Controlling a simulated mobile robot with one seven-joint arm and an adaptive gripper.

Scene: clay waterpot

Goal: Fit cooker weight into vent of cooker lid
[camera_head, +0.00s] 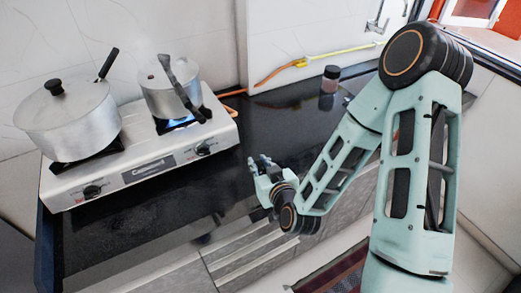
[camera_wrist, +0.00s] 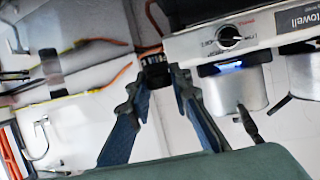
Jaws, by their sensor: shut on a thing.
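The cooker (camera_head: 165,98) is a silver pot with a lid (camera_head: 152,75) and a long black handle, on the right burner of the stove. The lid's vent is too small to make out. The cooker also shows upside down in the wrist view (camera_wrist: 232,92). My gripper (camera_head: 262,163) is over the counter's front part, right of the stove and apart from the cooker. In the wrist view my gripper (camera_wrist: 157,78) is shut on a small dark ribbed piece, which looks like the cooker weight (camera_wrist: 155,66). In the head view the weight cannot be told from the fingers.
The white two-burner stove (camera_head: 150,165) has a blue flame under the cooker. A larger lidded pot (camera_head: 65,125) stands on the left burner. A small dark-capped jar (camera_head: 330,78) and an orange-yellow hose (camera_head: 300,64) are at the counter's back. The black counter (camera_head: 265,125) between is mostly clear.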

